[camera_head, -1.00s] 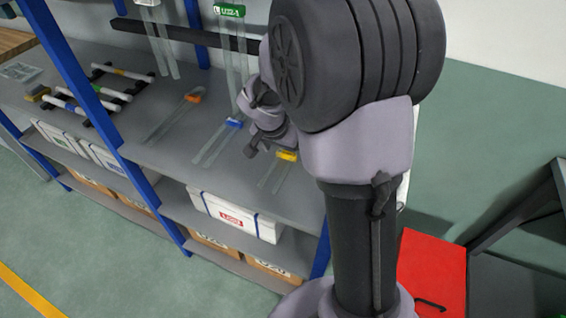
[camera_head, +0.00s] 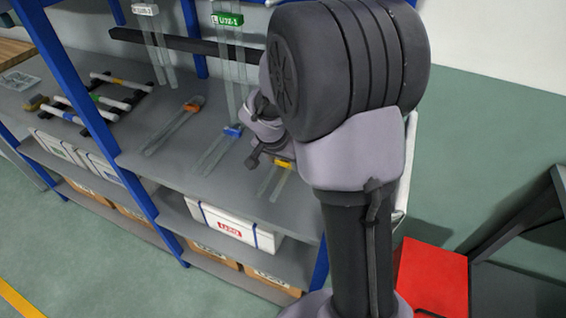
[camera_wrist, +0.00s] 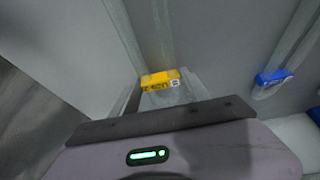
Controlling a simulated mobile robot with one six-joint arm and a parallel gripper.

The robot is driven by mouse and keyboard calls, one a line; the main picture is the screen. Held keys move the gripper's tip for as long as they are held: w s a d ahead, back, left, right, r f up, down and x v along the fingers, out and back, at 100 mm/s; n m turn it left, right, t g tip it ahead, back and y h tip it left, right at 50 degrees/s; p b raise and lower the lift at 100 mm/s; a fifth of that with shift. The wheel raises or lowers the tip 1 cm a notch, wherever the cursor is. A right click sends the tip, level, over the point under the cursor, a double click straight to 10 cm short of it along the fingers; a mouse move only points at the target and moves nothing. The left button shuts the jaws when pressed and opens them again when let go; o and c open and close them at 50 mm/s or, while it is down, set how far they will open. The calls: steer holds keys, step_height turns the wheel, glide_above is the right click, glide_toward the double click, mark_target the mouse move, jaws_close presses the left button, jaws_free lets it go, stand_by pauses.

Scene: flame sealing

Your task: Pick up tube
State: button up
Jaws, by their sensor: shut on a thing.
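A clear tube with a yellow tag (camera_head: 283,164) is at the right end of the grey shelf (camera_head: 215,187), next to my wrist. In the wrist view its yellow tag (camera_wrist: 160,80) sits between the fingertips of my gripper (camera_wrist: 160,94), which is shut on the tube. The tube's clear body runs away beyond the tag. A clear tube with a blue tag (camera_head: 232,131) lies to its left, and shows at the right of the wrist view (camera_wrist: 274,77). Another with an orange tag (camera_head: 194,105) lies further left. My arm hides most of the gripper in the head view.
Blue shelf posts (camera_head: 85,95) stand to the left. Clear tubes with green (camera_head: 228,19) and white tags hang from a dark bar (camera_head: 185,45) behind. A red box (camera_head: 433,272) and open green floor lie to the right.

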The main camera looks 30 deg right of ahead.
step_height(320, 180, up, 3)
steer(key=shift+r+p, duration=0.1)
steer(key=shift+p, duration=0.65)
steer(key=s+a, duration=0.1)
steer(key=a, duration=0.4)
steer(key=s+a, duration=0.1)
steer(key=a, duration=0.4)
steer(key=s+a+r, duration=0.1)
steer(key=s+a, duration=0.1)
steer(key=a, duration=0.3)
steer(key=shift+a+r+p, duration=0.1)
steer(key=shift+a+p, duration=0.15)
steer(key=shift+p, duration=0.15)
